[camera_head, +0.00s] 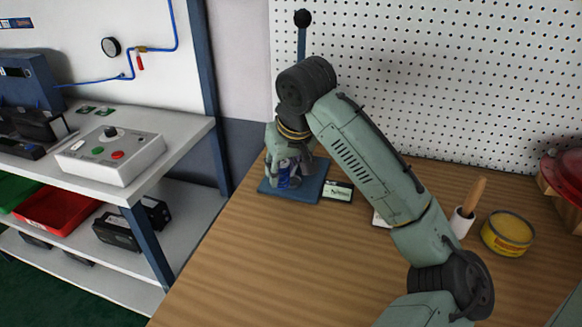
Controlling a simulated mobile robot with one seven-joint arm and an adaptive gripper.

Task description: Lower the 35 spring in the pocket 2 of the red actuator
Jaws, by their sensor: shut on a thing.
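My gripper (286,168) is at the back left of the wooden bench, low over a blue tray (312,191), pointing down. It is shut on a small piece with blue and grey on it (283,177), which I take to be the 35 spring. Its coils and any marking are too small to read, and the fingers hide part of it. I cannot tell whether it touches the tray. The red actuator (567,178) is at the right edge, cut off by the frame and resting on a wooden support. Its pockets cannot be made out.
A small label card (338,191) lies beside the tray. A pegboard (440,80) closes the back. The bench's left front is clear.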

